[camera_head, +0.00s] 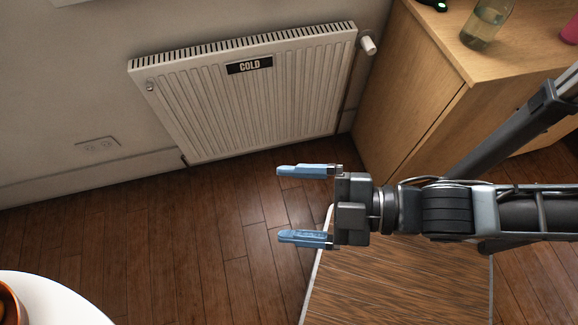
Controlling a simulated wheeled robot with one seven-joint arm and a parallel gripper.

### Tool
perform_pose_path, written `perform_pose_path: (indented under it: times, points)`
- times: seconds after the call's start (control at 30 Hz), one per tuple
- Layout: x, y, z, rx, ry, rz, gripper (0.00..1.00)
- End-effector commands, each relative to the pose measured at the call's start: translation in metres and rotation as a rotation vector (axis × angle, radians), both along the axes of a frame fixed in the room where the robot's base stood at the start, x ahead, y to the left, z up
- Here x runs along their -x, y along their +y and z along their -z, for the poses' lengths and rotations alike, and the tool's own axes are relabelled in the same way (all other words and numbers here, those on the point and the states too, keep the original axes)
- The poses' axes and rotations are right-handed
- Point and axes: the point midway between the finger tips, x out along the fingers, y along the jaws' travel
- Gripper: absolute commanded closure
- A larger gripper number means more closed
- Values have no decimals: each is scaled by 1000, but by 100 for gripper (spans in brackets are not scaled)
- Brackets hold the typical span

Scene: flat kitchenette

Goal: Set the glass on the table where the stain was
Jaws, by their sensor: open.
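My gripper (281,204) is open and empty, its two blue fingers pointing left over the dark wood floor. A see-through glass vessel (485,24) with a greenish tint stands upright on the wooden cabinet at the upper right; its top is cut off, and I cannot tell if it is the task's glass. A white round table (50,302) shows only in part at the lower left. A low surface with a dark wood-grain top (400,285) lies below my arm. No stain is visible on the parts in view.
A white radiator (245,95) with a "COLD" sign is on the wall. A brown bowl (10,305) is on the white table. Floor left of my gripper is clear.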

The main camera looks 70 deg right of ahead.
Motion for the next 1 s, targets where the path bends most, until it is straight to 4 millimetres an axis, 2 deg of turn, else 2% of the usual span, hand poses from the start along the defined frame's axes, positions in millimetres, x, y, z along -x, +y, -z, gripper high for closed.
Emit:
perform_pose_path:
  times: [0.03,0.1,0.2,0.3,1.0]
  points:
    - [13,-10,-12,-129,42,72,4]
    - [25,-18,-26,-296,81,156,4]
    - [36,-26,-41,-474,114,245,4]
    - [42,-30,-49,-575,128,295,4]
    - [44,-31,-52,-611,132,311,4]
